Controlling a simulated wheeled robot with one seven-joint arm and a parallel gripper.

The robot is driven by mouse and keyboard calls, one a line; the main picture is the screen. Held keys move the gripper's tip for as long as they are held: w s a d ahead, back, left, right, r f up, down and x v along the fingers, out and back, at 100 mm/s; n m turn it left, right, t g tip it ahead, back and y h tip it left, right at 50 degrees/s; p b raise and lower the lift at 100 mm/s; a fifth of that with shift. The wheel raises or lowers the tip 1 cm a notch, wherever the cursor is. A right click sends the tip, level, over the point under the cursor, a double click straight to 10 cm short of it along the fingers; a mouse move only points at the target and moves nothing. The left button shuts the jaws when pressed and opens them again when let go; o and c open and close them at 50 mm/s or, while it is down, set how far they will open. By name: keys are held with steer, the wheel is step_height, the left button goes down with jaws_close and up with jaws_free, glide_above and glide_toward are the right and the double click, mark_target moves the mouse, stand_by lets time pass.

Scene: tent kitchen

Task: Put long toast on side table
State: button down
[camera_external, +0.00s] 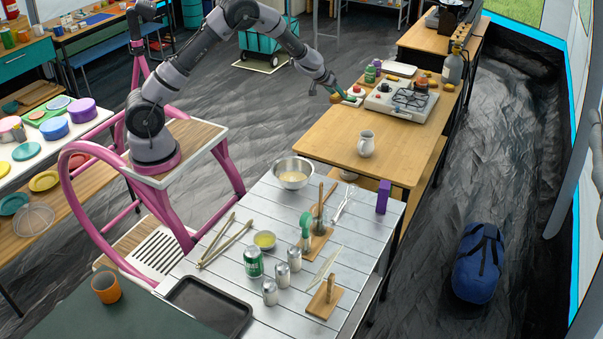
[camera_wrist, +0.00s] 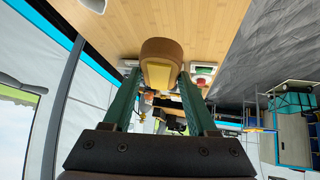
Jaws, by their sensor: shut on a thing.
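My gripper (camera_external: 331,88) is at the left edge of the wooden table, beside the stove, in the external view. It is shut on the long toast (camera_external: 336,98), which shows as a small brown piece below the fingertips. In the wrist view the toast (camera_wrist: 160,50) is a brown-crusted, yellow-faced loaf slice between the two green fingers (camera_wrist: 160,76). The wooden table (camera_external: 330,140) shows behind it in the wrist view (camera_wrist: 215,30). I cannot tell the toast's exact height above the tabletop. Which table is the side table is not clear from the pictures.
A camp stove (camera_external: 402,101) stands right of my gripper. The slatted metal table (camera_external: 215,265) in front holds a bowl (camera_external: 293,172), cans and utensils. A blue bag (camera_external: 479,263) lies on the floor.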

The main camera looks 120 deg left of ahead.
steer(key=s+a+r+n+g, duration=0.1)
steer(key=s+a+r+n, duration=0.15)
steer(key=s, duration=0.25)
steer(key=shift+m, duration=0.35)
steer(key=f, duration=2.3)
steer(key=shift+s+a+f, duration=0.1)
steer(key=shift+s+a, duration=0.1)
steer(key=shift+a, duration=0.2)
steer(key=shift+c, duration=0.9)
jaws_free()
steer(key=v, duration=1.2)
steer(key=shift+w+d, duration=0.15)
steer(key=shift+w, duration=0.05)
